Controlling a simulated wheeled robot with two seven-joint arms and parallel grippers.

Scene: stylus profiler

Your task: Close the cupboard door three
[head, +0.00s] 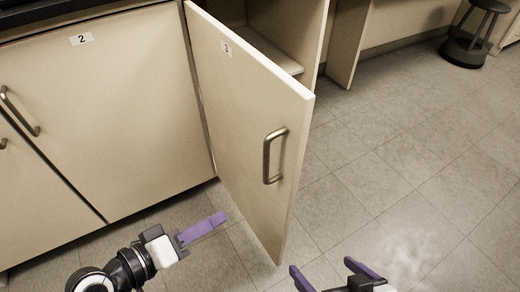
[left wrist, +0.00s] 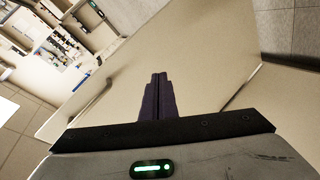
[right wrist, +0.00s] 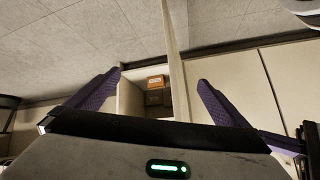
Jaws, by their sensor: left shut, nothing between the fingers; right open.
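Cupboard door three (head: 235,110) stands wide open in the head view, swung out toward me, with a label "3" and a metal bar handle (head: 274,155) near its free edge. My right gripper (head: 322,270) is open and empty, right of the door's free edge. In the right wrist view the door (right wrist: 172,50) shows edge-on between its fingers (right wrist: 160,85), farther off.
Closed door two (head: 110,110) with its handle (head: 20,110) is at the left. The open cupboard interior (head: 275,50) has a shelf; brown boxes (right wrist: 155,88) show inside in the right wrist view. A dark stool (head: 475,35) stands at the back right. The tiled floor (head: 410,160) is clear.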

